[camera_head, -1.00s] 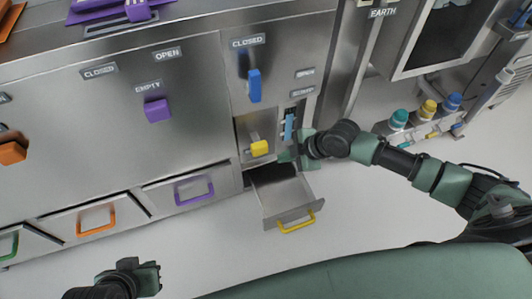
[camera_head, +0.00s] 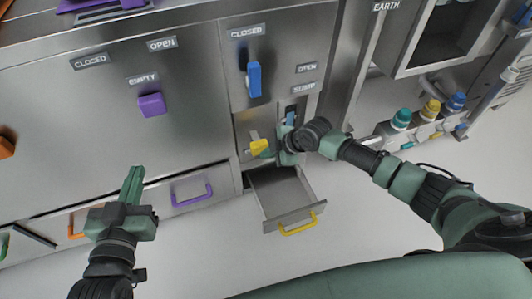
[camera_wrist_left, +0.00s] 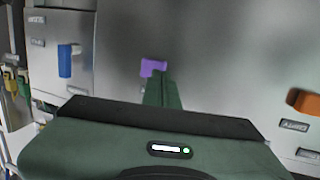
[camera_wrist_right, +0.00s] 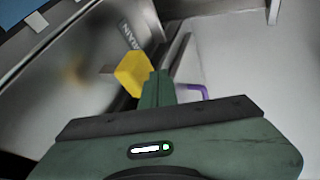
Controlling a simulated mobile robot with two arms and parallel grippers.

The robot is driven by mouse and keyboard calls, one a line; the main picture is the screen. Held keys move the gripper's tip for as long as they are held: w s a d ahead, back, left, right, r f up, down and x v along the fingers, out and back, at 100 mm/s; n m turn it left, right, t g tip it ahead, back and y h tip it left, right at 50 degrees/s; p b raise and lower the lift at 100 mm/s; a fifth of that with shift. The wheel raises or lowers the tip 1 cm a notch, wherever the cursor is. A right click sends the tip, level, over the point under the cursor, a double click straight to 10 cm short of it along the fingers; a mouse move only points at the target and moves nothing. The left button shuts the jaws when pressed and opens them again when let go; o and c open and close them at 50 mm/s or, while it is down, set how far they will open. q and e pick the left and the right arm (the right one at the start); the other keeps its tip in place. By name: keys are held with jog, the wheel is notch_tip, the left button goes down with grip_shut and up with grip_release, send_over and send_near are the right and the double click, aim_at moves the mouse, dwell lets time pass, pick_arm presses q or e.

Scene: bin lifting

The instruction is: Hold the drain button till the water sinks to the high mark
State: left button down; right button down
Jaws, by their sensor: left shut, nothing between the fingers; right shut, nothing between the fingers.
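The yellow button (camera_head: 259,147) sits in a recess at the lower right of the steel cabinet. In the right wrist view the yellow button (camera_wrist_right: 133,74) is beside a label that seems to read DRAIN. My right gripper (camera_head: 275,152) is shut, its tips (camera_wrist_right: 157,85) right beside the button; I cannot tell whether they touch or press it. A narrow window with blue in it (camera_head: 290,117) shows above my right wrist, partly hidden; no level mark is readable. My left gripper (camera_head: 134,182) is shut and empty, in front of the cabinet; its tips also show in the left wrist view (camera_wrist_left: 161,85).
A drawer (camera_head: 290,215) with a yellow handle stands open below the button. Closed drawers line the lower left. Teal, yellow and blue knobs (camera_head: 431,110) are at the right.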

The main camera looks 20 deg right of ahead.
pick_arm(q)
jog(key=shift+w+d+r+t, duration=0.1)
jog(key=shift+r+t, duration=0.2)
jog(key=shift+r, duration=0.2)
jog(key=shift+w+d+r+t, duration=0.1)
jog(key=shift+r+t, duration=0.2)
jog(key=shift+r, duration=0.15)
pick_arm(e)
jog(key=shift+w, duration=0.45)
